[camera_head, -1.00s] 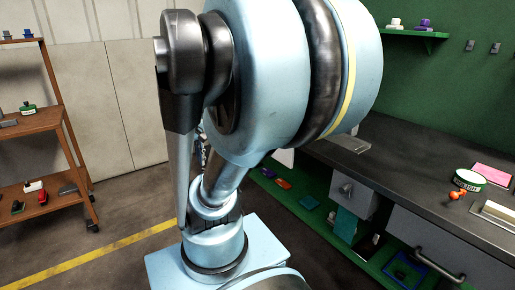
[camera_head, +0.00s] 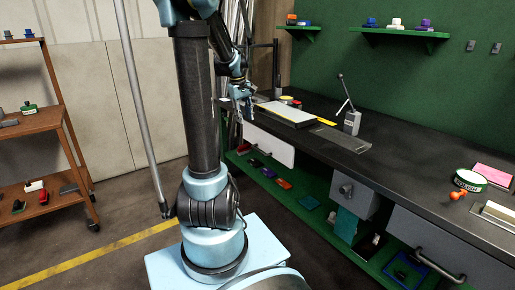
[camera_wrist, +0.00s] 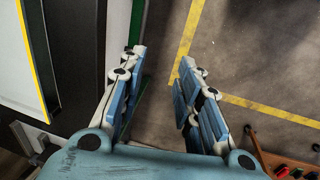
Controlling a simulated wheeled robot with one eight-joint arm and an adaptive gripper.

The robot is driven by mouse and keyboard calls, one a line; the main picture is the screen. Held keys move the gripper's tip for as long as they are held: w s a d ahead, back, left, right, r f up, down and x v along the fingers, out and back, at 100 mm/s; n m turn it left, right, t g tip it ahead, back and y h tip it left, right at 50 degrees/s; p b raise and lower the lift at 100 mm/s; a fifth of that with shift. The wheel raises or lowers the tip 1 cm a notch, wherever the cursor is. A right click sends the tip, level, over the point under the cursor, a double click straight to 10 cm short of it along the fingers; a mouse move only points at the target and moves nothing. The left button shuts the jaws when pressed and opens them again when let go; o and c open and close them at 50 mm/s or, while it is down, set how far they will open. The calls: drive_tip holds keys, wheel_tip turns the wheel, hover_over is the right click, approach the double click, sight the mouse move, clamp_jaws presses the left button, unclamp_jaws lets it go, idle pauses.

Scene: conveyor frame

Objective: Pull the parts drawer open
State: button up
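The workbench front holds a wide grey drawer (camera_head: 455,250) with a dark bar handle (camera_head: 438,265) at lower right in the head view. A smaller grey box-like unit (camera_head: 353,196) with a round knob sits left of it. I cannot tell which one is the parts drawer. My gripper (camera_head: 243,93) is high near the bench's far left end, well away from both fronts. In the wrist view my gripper (camera_wrist: 164,58) has its blue-padded fingers spread apart, with bare floor between them and nothing held. Neither drawer can be made out in the wrist view.
The dark benchtop (camera_head: 400,165) carries a grey device with a lever (camera_head: 351,120), a tape roll (camera_head: 470,180) and a pink pad (camera_head: 493,173). A white panel (camera_head: 268,146) hangs at its far end. A brown shelf cart (camera_head: 40,150) stands left.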

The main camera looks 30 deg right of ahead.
sight(257, 150)
drive_tip(key=d+f, duration=0.2)
drive_tip(key=f, duration=0.4)
drive_tip(key=d+f, duration=0.3)
drive_tip(key=f, duration=0.3)
drive_tip(key=d+f, duration=0.2)
drive_tip(key=f, duration=0.3)
drive_tip(key=shift+w+d+f, duration=0.15)
drive_tip(key=shift+w+f, duration=0.25)
